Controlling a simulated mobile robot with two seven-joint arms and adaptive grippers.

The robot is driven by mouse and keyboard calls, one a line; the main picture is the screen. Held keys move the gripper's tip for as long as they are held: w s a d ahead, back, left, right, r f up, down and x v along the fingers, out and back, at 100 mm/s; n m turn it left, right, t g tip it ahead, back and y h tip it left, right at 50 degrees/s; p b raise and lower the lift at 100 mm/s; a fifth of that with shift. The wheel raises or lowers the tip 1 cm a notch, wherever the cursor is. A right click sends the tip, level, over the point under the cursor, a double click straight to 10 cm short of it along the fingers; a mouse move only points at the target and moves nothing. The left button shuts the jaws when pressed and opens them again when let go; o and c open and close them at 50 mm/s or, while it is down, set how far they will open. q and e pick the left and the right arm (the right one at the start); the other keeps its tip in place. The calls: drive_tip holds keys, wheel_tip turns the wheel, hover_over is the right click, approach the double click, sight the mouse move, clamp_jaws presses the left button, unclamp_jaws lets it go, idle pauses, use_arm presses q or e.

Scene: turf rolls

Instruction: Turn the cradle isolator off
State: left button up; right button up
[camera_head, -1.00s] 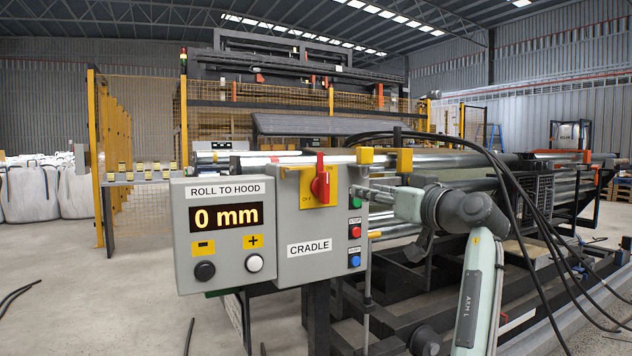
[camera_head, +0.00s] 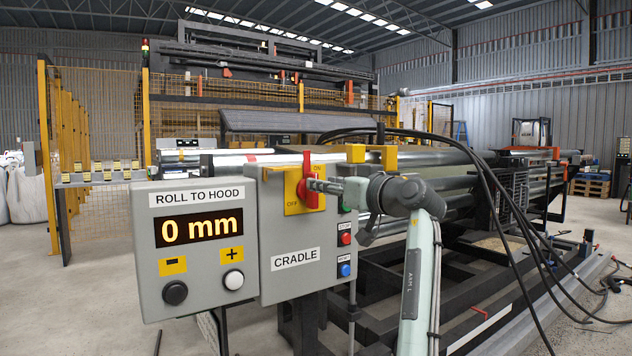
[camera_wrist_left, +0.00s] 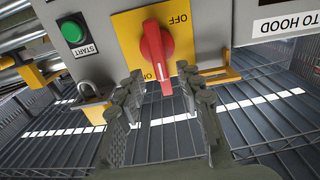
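The cradle isolator is a red rotary handle (camera_head: 309,180) on a yellow plate (camera_head: 291,196) marked ON at the top and OFF at lower left. The handle stands nearly upright, its end toward ON. In the left wrist view the picture is inverted, and the red handle (camera_wrist_left: 156,50) points down toward the ON mark. My left gripper (camera_head: 314,185) is at the handle, coming from the right. Its two fingers (camera_wrist_left: 160,92) are apart in the wrist view, with the handle's end between them; contact is not clear. My right gripper is not in view.
The grey CRADLE box (camera_head: 297,257) has several push buttons (camera_head: 345,239) down its right side. The ROLL TO HOOD box (camera_head: 200,255) beside it reads 0 mm. Black cables (camera_head: 497,190) arch at right.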

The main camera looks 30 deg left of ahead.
use_arm(q)
drive_tip(key=x, duration=0.3)
drive_tip(key=shift+w+a, duration=0.15)
drive_tip(key=shift+a, duration=0.2)
clamp_jaws()
